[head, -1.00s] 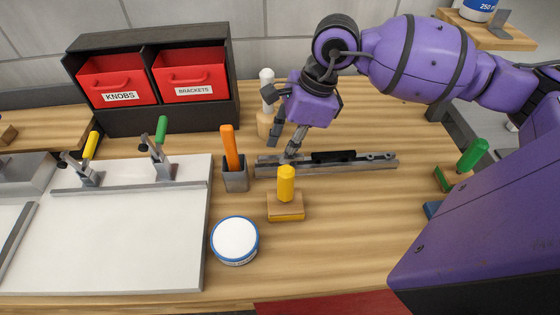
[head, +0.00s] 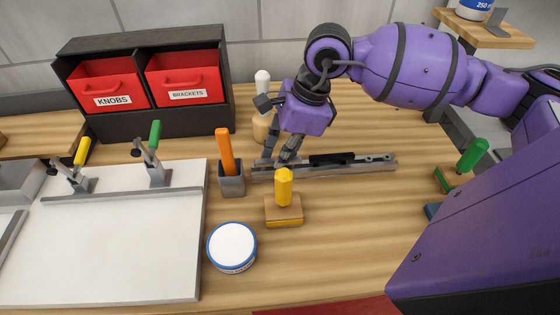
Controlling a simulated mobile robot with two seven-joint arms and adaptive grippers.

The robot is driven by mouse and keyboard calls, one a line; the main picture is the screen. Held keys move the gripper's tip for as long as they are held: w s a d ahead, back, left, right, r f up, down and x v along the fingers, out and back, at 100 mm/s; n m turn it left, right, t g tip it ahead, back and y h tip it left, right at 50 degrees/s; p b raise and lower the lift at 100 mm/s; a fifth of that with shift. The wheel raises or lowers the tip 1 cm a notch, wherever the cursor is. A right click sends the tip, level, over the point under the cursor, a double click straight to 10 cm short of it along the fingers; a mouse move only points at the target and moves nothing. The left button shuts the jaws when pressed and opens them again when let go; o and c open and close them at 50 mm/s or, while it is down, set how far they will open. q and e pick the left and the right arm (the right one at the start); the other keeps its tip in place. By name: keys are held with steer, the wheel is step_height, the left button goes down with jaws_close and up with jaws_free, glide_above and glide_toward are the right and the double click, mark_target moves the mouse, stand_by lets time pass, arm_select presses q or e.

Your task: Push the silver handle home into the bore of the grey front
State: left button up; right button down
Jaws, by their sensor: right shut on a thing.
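A long grey metal piece (head: 370,168), which looks like the grey front, lies on the bench behind the yellow knob. A black part sits on it near its middle. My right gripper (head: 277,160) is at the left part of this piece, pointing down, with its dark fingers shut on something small. I cannot clearly make out the silver handle or the bore; the fingers and the small size hide them. My left gripper is out of view.
A grey cup (head: 232,182) with an orange handle (head: 225,150) stands close left of the gripper. A yellow knob on a wooden block (head: 284,212) and a white, blue-rimmed tub (head: 231,245) stand in front. A black rack (head: 146,122) holds red bins.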

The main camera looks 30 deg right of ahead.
steer(key=shift+r+p, duration=1.3)
steer(key=shift+r, duration=1.75)
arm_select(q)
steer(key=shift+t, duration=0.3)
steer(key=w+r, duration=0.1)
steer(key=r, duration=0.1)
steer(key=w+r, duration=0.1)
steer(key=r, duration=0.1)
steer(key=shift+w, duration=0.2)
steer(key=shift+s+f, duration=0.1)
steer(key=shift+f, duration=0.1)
